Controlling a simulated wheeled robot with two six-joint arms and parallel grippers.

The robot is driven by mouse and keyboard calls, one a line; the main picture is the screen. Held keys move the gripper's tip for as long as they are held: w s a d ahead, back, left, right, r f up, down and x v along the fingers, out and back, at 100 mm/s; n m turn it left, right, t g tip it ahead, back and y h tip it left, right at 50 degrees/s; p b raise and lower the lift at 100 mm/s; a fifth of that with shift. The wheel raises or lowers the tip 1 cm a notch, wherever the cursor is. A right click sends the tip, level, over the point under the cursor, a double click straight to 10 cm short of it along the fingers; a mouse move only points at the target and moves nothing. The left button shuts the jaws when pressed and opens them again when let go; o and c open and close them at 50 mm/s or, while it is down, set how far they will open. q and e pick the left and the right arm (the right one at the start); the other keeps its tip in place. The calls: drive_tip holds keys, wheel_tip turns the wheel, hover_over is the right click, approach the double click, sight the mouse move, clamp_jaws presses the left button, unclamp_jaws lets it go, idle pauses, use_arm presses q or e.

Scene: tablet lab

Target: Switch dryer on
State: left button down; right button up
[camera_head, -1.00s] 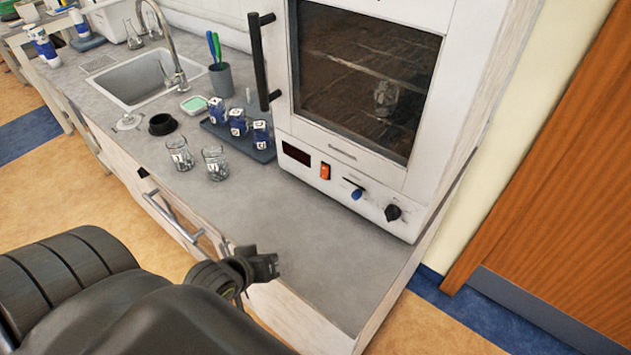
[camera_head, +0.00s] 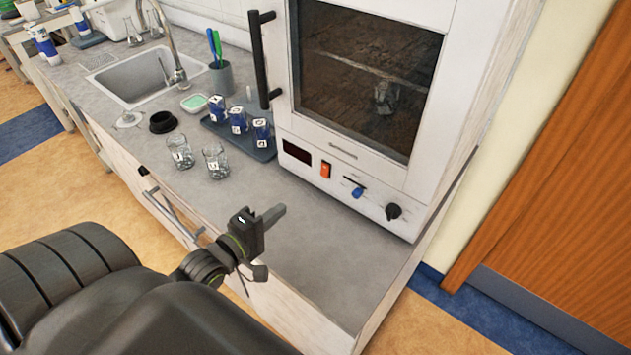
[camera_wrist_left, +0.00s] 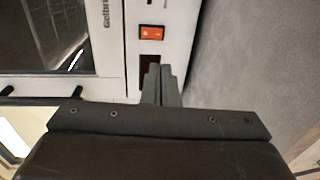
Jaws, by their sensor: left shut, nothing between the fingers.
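The white dryer (camera_head: 346,168) stands on the grey counter, its glass door closed with a beaker (camera_head: 386,97) visible inside. On its lower panel are an orange rocker switch (camera_head: 325,169), a dark display (camera_head: 296,152), a blue knob (camera_head: 358,192) and a black knob (camera_head: 393,211). My left gripper (camera_head: 274,214) is shut and empty, over the counter in front of the dryer, apart from the panel. In the left wrist view, the left gripper's fingers (camera_wrist_left: 161,86) point toward the panel, and the orange switch (camera_wrist_left: 151,33) lies beyond their tips. My right gripper is not in view.
Two glass beakers (camera_head: 215,161) stand on the counter left of my gripper. Behind them is a dark tray (camera_head: 263,154) with several blue-labelled bottles. A black door handle (camera_head: 260,60) sticks out from the dryer's left side. The counter right of my gripper is clear.

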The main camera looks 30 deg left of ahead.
sight(323, 176)
use_arm(q)
drive_tip(key=w, duration=0.4)
drive_tip(key=w+f, duration=0.1)
drive_tip(key=w, duration=0.3)
drive_tip(key=w+d+b, duration=0.1)
drive_tip(key=w, duration=0.4)
drive_tip(key=shift+f, duration=0.25)
drive_tip(key=shift+w+f, duration=0.1)
drive_tip(key=shift+w, duration=0.3)
drive_tip(key=shift+w, duration=0.15)
drive_tip(key=shift+f, duration=0.1)
